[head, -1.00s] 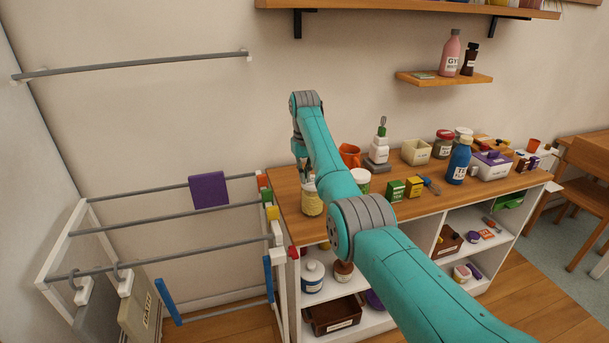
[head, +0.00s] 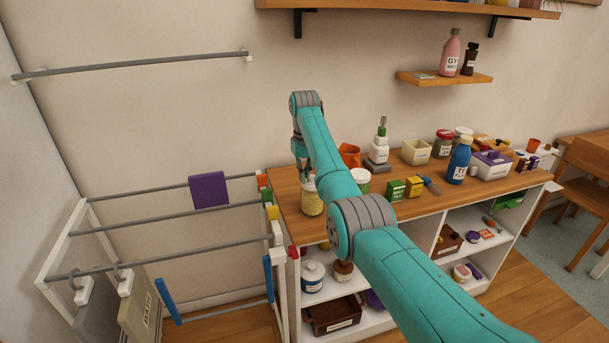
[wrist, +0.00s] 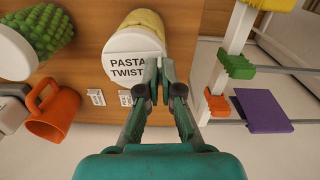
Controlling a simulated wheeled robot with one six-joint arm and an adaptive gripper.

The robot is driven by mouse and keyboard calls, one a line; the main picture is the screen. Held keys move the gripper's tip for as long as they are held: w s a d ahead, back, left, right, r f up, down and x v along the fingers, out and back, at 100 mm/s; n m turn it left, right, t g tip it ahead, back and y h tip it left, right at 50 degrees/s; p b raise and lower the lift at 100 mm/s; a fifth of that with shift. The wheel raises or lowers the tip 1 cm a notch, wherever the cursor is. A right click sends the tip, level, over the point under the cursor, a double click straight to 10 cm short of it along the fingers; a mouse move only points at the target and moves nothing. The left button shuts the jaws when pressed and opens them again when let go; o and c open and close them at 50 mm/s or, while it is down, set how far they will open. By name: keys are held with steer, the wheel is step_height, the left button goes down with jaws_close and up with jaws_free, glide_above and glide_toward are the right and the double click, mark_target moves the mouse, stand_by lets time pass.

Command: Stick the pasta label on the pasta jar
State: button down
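The pasta jar (head: 312,204) stands on the left end of the wooden counter, with yellow contents and a pale lid. In the wrist view the jar (wrist: 146,20) is at the top middle. The white pasta label (wrist: 128,66), printed "PASTA TWIST", overlaps the near edge of the jar's lid. My gripper (wrist: 160,72) has its fingertips closed together at the label's right edge, covering the end of the words. It appears to pinch the label. I cannot tell whether the label touches the jar. In the head view my gripper (head: 305,178) is just behind the jar and partly hidden.
An orange mug (wrist: 52,112) and a jar with green contents (wrist: 44,30) stand near the pasta jar. Two small white tags (wrist: 110,98) show beside it. A drying rack with a purple cloth (head: 208,190) adjoins the counter's left end.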

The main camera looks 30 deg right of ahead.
steer(key=shift+f, duration=0.15)
steer(key=c, duration=1.2)
jaws_free()
steer(key=shift+c, duration=0.2)
step_height(320, 180, up, 12)
